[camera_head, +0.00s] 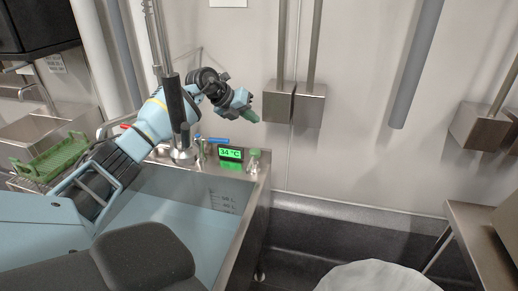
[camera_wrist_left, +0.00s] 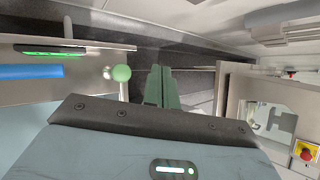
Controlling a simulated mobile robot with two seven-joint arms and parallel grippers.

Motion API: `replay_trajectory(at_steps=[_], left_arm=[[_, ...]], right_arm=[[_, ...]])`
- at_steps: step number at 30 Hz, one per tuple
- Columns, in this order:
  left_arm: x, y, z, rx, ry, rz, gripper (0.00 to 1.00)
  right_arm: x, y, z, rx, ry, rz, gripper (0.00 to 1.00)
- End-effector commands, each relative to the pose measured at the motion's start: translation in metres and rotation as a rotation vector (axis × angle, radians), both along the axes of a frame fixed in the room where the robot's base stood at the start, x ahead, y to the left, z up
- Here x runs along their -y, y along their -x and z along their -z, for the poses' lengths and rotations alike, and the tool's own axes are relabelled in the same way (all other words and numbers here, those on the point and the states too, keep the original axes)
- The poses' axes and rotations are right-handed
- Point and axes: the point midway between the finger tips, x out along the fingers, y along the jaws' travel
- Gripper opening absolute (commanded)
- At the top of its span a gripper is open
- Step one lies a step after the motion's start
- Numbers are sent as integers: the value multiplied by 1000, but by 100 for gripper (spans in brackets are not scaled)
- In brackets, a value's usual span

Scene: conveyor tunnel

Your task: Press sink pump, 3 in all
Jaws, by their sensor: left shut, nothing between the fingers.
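The sink pump (camera_head: 254,160), with a green top, stands on the sink's right rear corner beside the temperature display. In the left wrist view the pump's round green head (camera_wrist_left: 121,73) sits on a pale stem, just left of my fingers. My left gripper (camera_head: 250,116) is shut and empty. It is in the air above the rear corner of the sink, higher than the pump and apart from it. Its green fingers (camera_wrist_left: 162,88) lie together in the left wrist view. My right gripper is in neither view.
The sink (camera_head: 262,185) holds bluish water. A display (camera_head: 231,154) reads 34 °C. A tap with a blue lever (camera_head: 217,141) and a tall post stand at the rim. Metal boxes (camera_head: 279,106) hang on the wall. A green rack (camera_head: 50,158) is at left.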

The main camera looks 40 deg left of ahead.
Motion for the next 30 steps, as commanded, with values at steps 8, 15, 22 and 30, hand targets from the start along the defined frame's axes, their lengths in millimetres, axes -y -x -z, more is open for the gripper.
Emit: replay_trajectory(at_steps=[8, 15, 22, 30], left_arm=[[0, 0, 3, -1, 0, 0, 0], [0, 0, 23, -5, -1, 0, 0], [0, 0, 53, -7, -1, 0, 0], [0, 0, 80, -4, 0, 0, 0]], right_arm=[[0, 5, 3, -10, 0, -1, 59], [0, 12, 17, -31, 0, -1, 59], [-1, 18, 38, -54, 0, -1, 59], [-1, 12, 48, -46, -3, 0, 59]])
